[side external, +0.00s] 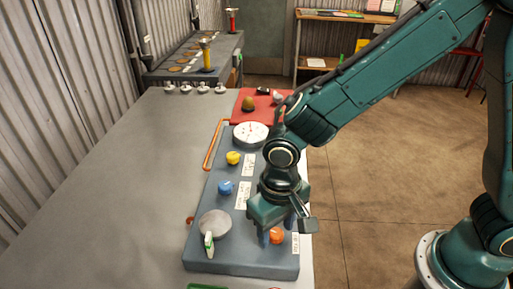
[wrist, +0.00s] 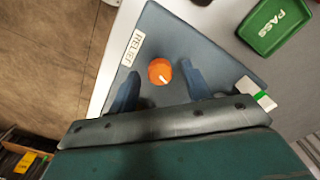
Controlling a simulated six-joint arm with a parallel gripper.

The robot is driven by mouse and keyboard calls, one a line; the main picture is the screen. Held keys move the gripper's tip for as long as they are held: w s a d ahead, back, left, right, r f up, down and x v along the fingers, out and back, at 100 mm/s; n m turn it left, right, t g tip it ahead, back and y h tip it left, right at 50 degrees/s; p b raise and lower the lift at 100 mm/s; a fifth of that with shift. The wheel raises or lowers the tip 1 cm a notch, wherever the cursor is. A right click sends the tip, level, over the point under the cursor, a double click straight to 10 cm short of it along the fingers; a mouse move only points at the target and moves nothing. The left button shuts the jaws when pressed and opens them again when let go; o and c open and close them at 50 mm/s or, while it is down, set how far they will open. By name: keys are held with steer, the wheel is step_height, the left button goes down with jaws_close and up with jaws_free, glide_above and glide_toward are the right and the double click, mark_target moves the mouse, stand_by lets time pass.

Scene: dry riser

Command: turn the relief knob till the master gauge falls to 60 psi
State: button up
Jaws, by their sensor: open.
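The orange relief knob (side external: 277,236) sits near the front right corner of the grey panel (side external: 240,262). In the wrist view the knob (wrist: 160,71) has a short white mark towards the lower right, and the RELIEF label (wrist: 132,48) is beside it. My gripper (wrist: 160,74) is open, with one blue finger on each side of the knob and visible gaps between. In the side view my gripper (side external: 274,230) is low over the panel. The white master gauge (side external: 250,134) is at the panel's far end; its reading is too small to tell.
A yellow knob (side external: 233,158), a blue knob (side external: 225,187) and a grey disc (side external: 214,223) with a white and green piece share the panel. A copper pipe (side external: 212,148) runs along its left. The bench's left side is clear.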

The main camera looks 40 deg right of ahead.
steer(key=shift+f, duration=0.15)
steer(key=c, duration=1)
steer(key=shift+m, duration=0.5)
steer(key=m, duration=0.3)
steer(key=shift+m, duration=0.3)
steer(key=m, duration=0.5)
